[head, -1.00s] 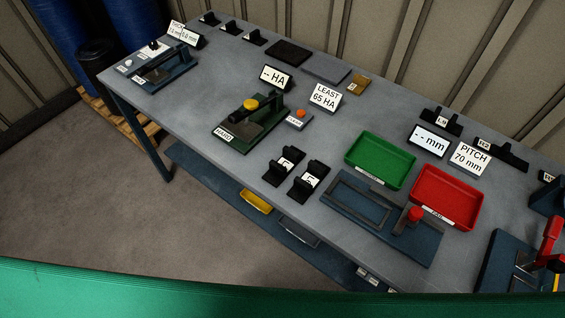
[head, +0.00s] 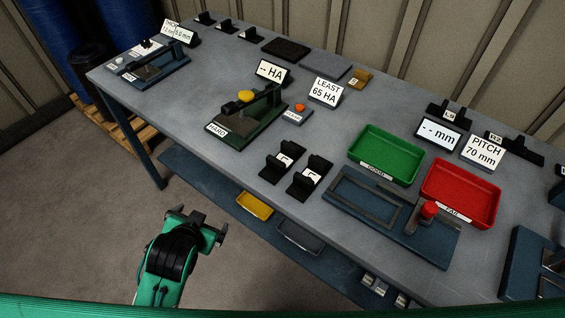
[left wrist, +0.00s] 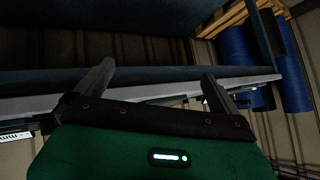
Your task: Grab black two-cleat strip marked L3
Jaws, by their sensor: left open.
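A black two-cleat strip (head: 437,108) stands at the back right of the bench behind the "-- mm" display. Its small label looks like L3 or L9; I cannot tell which. Another black strip (head: 522,152), its label looking like R2, stands to its right behind the pitch sign. My left gripper (head: 200,221) is open and empty, low in front of the bench and far from both strips. Its two spread fingers (left wrist: 157,88) show in the left wrist view with nothing between them. My right gripper is not in view.
Two black cleated pieces (head: 268,172) with partly hidden labels stand near the front edge. Behind the blue fixture (head: 440,250) are a green tray (head: 411,177) and a red tray (head: 490,222). A green hardness tester (head: 262,128) stands mid-bench. A lower shelf (head: 205,178) juts below.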

